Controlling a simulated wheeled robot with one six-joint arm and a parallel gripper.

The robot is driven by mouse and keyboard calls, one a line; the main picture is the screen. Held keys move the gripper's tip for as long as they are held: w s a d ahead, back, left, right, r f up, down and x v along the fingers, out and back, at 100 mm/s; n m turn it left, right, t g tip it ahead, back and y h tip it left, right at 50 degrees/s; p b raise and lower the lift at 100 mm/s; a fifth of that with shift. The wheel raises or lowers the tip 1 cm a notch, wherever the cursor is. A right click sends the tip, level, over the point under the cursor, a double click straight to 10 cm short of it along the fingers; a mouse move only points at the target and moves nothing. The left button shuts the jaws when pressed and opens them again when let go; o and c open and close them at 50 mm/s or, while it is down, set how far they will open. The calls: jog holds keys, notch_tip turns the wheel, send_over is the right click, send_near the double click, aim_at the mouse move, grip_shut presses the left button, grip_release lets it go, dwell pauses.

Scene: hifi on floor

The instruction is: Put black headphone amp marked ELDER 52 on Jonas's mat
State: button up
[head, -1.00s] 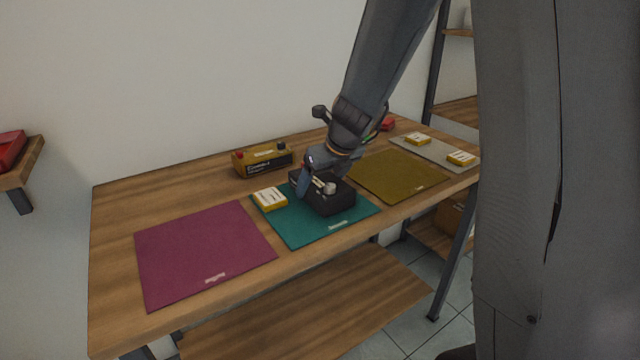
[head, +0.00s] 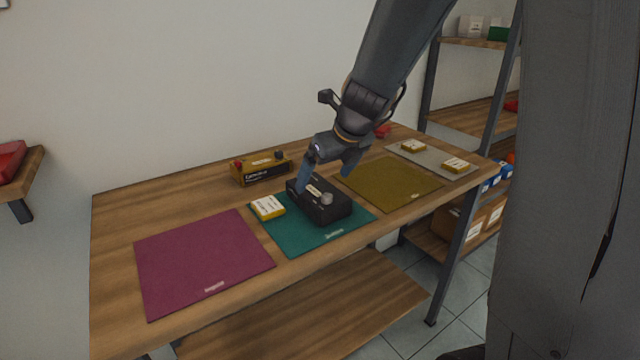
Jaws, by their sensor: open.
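A black box-shaped amp (head: 330,212) with a silver knob and a pale label on top sits on the teal mat (head: 290,241). Its marking is too small to read. The teal mat has a small pale name tag at its front edge, which I cannot read. My gripper (head: 325,177) is open just above the back of the black amp, with its fingers pointing down. One blue-grey finger is at the amp's left rear and the other stands to the right, apart from it. I cannot tell whether the left finger touches the amp.
A yellow-and-white box (head: 267,207) lies at the teal mat's left corner. A yellow-and-black device (head: 262,169) stands behind. A magenta mat (head: 200,262) and an olive mat (head: 392,184) are empty. A grey mat (head: 432,159) at right holds two small yellow-and-white boxes.

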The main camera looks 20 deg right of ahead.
jog(key=shift+v, duration=2.25)
jog(key=shift+s+f, duration=0.1)
